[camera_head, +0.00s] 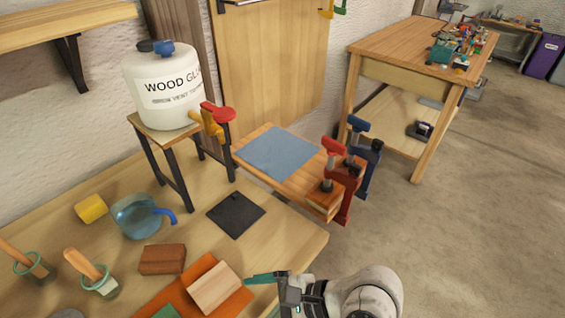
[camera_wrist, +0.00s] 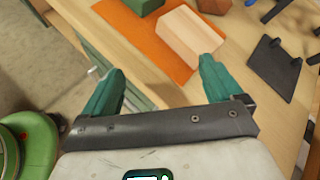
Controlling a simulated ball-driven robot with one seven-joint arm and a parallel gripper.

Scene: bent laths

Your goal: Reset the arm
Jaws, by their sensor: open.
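My gripper (camera_head: 262,278) is at the lower middle of the head view, beside the front edge of the wooden bench (camera_head: 290,240). Its teal fingers point left, close to a pale wooden block (camera_head: 214,287). In the wrist view my gripper (camera_wrist: 162,78) has its two fingers spread wide, with nothing between them. The pale wooden block (camera_wrist: 187,38) lies beyond the right fingertip on an orange mat (camera_wrist: 140,40), apart from the fingers as far as I can tell. My arm comes in from the lower right of the head view.
A brown block (camera_head: 162,259), black plate (camera_head: 236,214), blue jug (camera_head: 137,214), yellow block (camera_head: 91,208) and brush jars stand on the bench. A glue tank (camera_head: 163,90) sits on a stand behind. Clamps (camera_head: 334,165) stand at the right. The floor (camera_head: 470,220) right is clear.

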